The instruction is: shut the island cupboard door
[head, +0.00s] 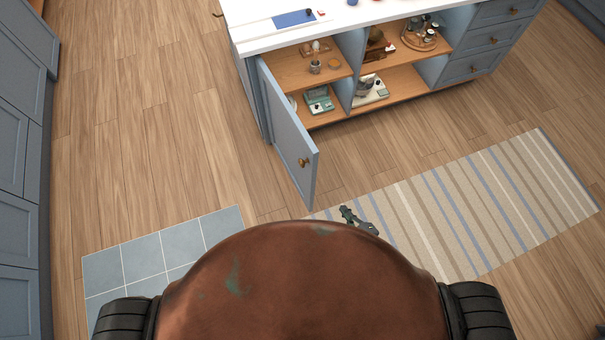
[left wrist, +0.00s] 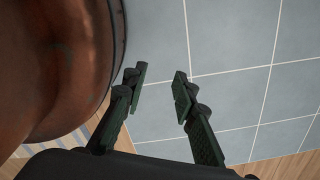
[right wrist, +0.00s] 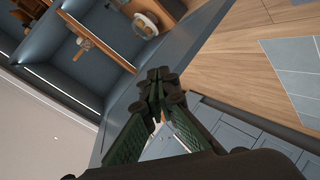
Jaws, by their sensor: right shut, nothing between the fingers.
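The island cupboard door (head: 288,132) is a blue-grey panel with a brass knob (head: 304,162). It stands wide open, swung out from the left end of the island. My right gripper (head: 348,213) is near the floor side of the picture, right of the door's free edge and apart from it. Its fingers are closed together and empty in the right wrist view (right wrist: 158,78). A blue-grey panel behind them there looks like the door, but I cannot be sure. My left gripper (left wrist: 160,82) is open and empty over blue tiles in the left wrist view; it is hidden in the head view.
The island's open shelves (head: 408,80) hold several small items, including a teal scale-like object (head: 318,100). A striped rug (head: 470,205) lies in front. Blue tiles (head: 180,243) lie at left. Bare wood floor is clear left of the door. Tall cabinets (head: 18,150) line the left.

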